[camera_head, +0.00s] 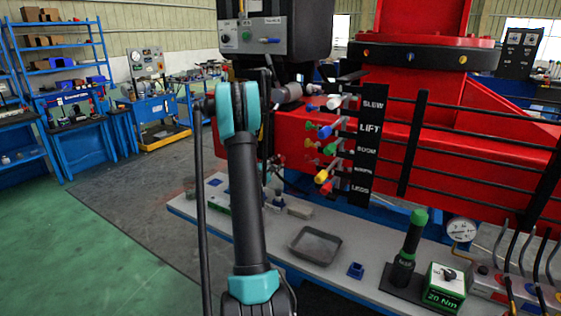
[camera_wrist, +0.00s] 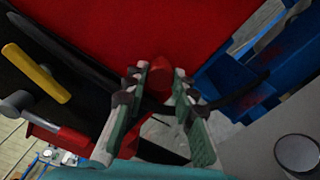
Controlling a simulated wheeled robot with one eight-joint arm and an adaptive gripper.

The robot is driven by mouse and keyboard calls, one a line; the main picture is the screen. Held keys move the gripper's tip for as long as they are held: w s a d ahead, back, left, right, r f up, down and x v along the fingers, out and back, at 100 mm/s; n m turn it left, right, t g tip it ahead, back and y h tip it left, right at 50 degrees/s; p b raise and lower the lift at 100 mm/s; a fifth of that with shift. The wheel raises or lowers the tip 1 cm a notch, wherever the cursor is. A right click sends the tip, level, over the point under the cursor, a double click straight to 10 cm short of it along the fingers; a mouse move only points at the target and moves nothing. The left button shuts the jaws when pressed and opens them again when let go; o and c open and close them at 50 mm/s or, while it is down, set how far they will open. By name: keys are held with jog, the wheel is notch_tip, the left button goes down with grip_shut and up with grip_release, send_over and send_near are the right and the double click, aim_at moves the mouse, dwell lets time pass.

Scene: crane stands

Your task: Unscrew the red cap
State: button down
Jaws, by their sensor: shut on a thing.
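In the wrist view, the red cap (camera_wrist: 160,72) shows as a small red knob against a larger red surface. My gripper (camera_wrist: 157,88) has its two grey-green fingers on either side of the cap's tip end, shut on it. The fingers partly cover the cap, so its thread and seat are hidden. In the head view, my arm stands in front of the red crane and hides the gripper's fingertips and the cap.
Levers with coloured knobs (camera_head: 325,178) stick out beside a black label panel (camera_head: 370,140). The grey bench below carries a shallow tray (camera_head: 315,246), a small blue block (camera_head: 356,270), a green-topped tool (camera_head: 408,245) and a green 20 Nm box (camera_head: 442,290). Green floor lies open at left.

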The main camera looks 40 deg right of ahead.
dwell(0.3)
jog(key=n, duration=0.5)
jog(key=shift+n, duration=1)
jog(key=n, duration=0.3)
jog(key=shift+n, duration=0.3)
jog(key=n, duration=0.4)
jog(key=shift+n, duration=0.5)
